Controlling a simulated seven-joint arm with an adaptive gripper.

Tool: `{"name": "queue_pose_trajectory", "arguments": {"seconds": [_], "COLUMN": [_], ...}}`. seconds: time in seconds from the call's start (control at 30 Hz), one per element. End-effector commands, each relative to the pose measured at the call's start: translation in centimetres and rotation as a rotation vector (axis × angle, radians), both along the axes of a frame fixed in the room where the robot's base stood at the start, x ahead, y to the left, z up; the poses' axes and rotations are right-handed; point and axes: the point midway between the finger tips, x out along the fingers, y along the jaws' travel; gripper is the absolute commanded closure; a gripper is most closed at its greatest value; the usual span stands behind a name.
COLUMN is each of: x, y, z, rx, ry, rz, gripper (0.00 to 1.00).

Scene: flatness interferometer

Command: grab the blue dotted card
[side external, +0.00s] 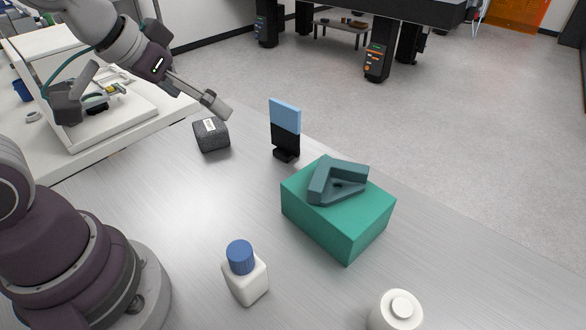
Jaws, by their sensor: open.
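A thin upright card (285,116), light blue above and black below, stands on a small black foot (286,155) on the metal bench. It is the only blue card in view; its dots are too fine to make out. My gripper (214,104) is at the upper left, left of the card and clearly apart from it. It is open, with nothing seen between its fingers. Its fingers show nearly edge-on, so the gap is hard to see.
A dark grey block (211,137) with a white label sits left of the card. A green box (335,222) bearing a teal angled part (340,181) stands close right. A blue-capped bottle (245,278) and white round container (397,309) are nearer the camera. The bench's middle is clear.

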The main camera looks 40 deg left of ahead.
Motion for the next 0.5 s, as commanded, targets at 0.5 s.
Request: {"name": "queue_pose_trajectory", "arguments": {"seconds": [0.5], "x": [11.8], "y": [4.2], "z": [-9.6], "rx": [0.061], "ry": [-0.736], "rz": [0.094], "gripper": [0.00]}}
